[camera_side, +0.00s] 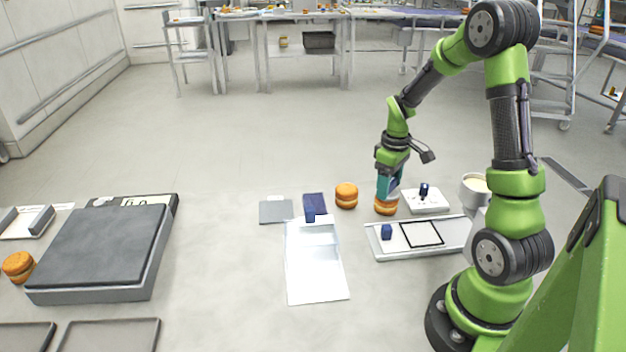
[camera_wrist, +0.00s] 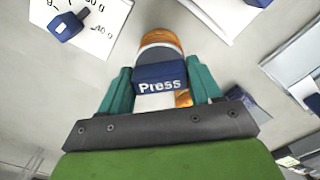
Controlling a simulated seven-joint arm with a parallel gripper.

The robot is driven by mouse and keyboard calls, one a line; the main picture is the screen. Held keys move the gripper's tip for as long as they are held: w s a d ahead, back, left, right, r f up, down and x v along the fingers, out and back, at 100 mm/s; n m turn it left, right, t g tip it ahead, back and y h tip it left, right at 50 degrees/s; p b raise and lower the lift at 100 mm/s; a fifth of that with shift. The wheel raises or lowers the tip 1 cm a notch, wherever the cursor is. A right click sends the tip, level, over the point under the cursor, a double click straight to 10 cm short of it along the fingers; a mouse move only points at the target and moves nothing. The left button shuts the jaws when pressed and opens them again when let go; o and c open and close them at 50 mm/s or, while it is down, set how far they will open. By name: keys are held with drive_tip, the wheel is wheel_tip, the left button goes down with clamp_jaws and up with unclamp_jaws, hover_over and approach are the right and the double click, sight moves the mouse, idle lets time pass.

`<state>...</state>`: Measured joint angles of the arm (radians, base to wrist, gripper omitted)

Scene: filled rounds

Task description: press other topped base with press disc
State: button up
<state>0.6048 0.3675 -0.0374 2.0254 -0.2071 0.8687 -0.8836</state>
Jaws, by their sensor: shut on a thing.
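My gripper (camera_side: 388,192) is shut on the press disc, whose blue handle (camera_wrist: 161,77) reads "Press" in the wrist view. The handle sits between my teal fingers, and a pale part shows below it. An orange-brown topped round (camera_side: 386,207) is directly below my gripper in the side view; it also shows behind the handle in the wrist view (camera_wrist: 161,38). I cannot tell whether the disc touches its top. A second topped round (camera_side: 346,195) stands on the floor just to the left, apart from my gripper. Another round (camera_side: 18,268) lies at the far left.
A white plate with a small dark-blue-handled piece (camera_side: 424,190) is right of my gripper. A pale board with a black square outline (camera_side: 432,246) and a blue block (camera_side: 386,232) is in front. A white tray (camera_side: 316,280) and a large grey platform (camera_side: 100,245) are left.

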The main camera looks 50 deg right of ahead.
idle(0.5)
drive_tip(key=shift+r, duration=3.05)
